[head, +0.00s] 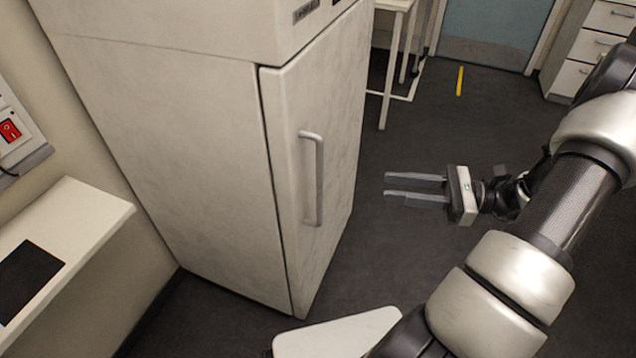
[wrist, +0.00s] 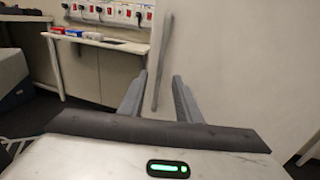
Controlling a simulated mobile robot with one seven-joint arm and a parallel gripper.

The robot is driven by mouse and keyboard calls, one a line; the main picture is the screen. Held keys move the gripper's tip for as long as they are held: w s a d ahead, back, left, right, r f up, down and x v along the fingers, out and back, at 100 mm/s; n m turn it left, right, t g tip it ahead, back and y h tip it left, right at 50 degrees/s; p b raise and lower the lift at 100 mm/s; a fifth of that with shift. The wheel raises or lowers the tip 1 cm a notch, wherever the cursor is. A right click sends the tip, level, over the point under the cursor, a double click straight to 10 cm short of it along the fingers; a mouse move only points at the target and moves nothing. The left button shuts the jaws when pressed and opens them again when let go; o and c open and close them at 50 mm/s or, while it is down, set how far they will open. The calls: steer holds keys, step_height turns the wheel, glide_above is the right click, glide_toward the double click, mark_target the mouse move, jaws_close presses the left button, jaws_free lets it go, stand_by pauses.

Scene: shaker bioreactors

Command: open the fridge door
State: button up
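The fridge is a tall off-white cabinet, and its door (head: 335,110) is closed, facing right in the head view. A grey vertical bar handle (head: 319,180) is on the door. My gripper (head: 388,184) is open and empty, to the right of the handle and apart from it, its fingers pointing left toward the door. In the wrist view my gripper's two fingers (wrist: 158,85) are spread, and the handle (wrist: 162,62) shows ahead between and above the fingertips. The door's pale face (wrist: 240,70) fills the right of that view.
A white bench (head: 75,235) with a dark panel is at the left; it also shows in the wrist view (wrist: 95,42). A white table frame (head: 390,75) stands behind the fridge, and drawers (head: 585,45) stand at far right. The dark floor beside the door is clear.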

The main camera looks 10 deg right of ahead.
steer(key=b+x, duration=0.2)
steer(key=x, duration=1.5)
steer(key=shift+w, duration=0.2)
steer(key=shift+r, duration=0.1)
steer(key=shift+c, duration=0.3)
jaws_close()
